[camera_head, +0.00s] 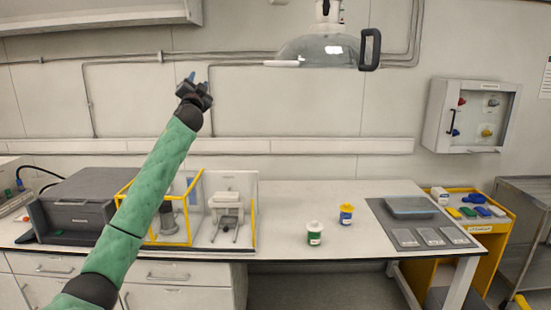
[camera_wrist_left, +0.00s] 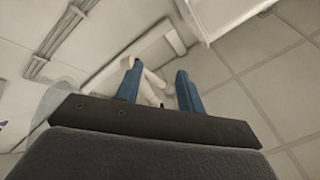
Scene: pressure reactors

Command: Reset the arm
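My left arm, in a green sleeve, rises from the bottom left of the head view. Its left gripper (camera_head: 200,82) is high in front of the wall, above the bench and clear of everything on it. In the left wrist view the two blue fingers of the left gripper (camera_wrist_left: 158,90) stand apart with nothing held between them. Behind them that view shows wall, a pale fixture and a tiled surface. My right gripper shows in neither view.
A bench (camera_head: 290,200) holds a dark grey machine (camera_head: 75,208), a yellow-framed enclosure (camera_head: 172,240), a green-labelled jar (camera_head: 314,234), a blue-labelled jar (camera_head: 346,215) and a grey mat (camera_head: 388,217) with a tray (camera_head: 411,208). A glass hood (camera_head: 318,50) hangs above. A yellow cart (camera_head: 492,232) stands right.

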